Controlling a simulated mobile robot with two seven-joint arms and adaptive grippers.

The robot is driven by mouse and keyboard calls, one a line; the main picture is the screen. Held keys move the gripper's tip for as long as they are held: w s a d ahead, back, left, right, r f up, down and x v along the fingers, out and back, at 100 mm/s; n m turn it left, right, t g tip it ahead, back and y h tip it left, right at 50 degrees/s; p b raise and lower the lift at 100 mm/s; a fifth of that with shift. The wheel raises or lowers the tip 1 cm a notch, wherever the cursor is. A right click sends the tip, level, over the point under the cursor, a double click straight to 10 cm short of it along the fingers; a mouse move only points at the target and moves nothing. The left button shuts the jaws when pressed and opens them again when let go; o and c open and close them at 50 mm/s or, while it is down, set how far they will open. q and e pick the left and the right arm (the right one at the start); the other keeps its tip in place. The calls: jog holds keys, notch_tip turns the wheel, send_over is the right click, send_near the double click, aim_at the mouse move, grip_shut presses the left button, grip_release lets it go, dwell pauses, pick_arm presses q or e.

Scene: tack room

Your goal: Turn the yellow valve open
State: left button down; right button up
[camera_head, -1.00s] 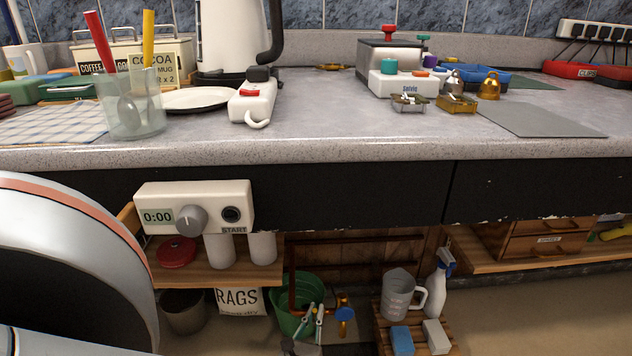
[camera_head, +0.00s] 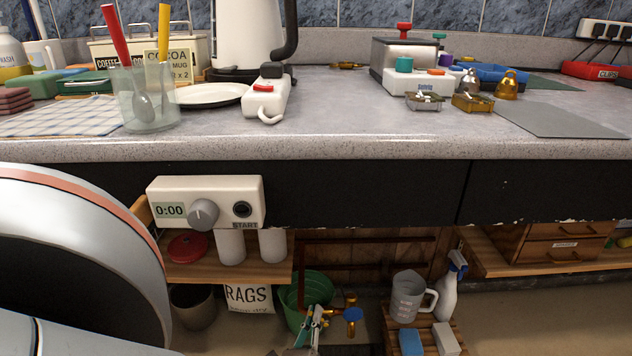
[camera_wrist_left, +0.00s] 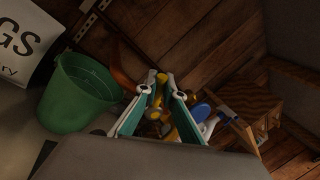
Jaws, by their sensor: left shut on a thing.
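The yellow valve (camera_wrist_left: 158,98) shows in the left wrist view as a small yellow handle between my fingers, partly hidden by them. My left gripper (camera_wrist_left: 163,80), with white and teal fingers, is shut on it. In the head view my left gripper (camera_head: 317,318) is low in the middle, under the counter, in front of the green bucket. The yellow handle cannot be made out clearly there. Just right of the gripper is a brass tap with a blue handle (camera_head: 353,314); the blue handle (camera_wrist_left: 201,110) also shows in the wrist view. My right gripper is not in view.
The green bucket (camera_head: 295,318) stands left of the valve. A slatted stand at right holds a grey jug (camera_head: 408,298), a spray bottle (camera_head: 450,290) and a blue sponge (camera_head: 411,341). Pipes run behind; the counter (camera_head: 340,147) overhangs.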

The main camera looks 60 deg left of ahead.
pick_arm(q)
jog(key=shift+f, duration=0.1)
dwell(0.4)
jog(key=c, duration=2.1)
grip_release()
jog(key=shift+c, duration=0.2)
jog(key=v, duration=1.2)
jog(key=shift+f, duration=0.1)
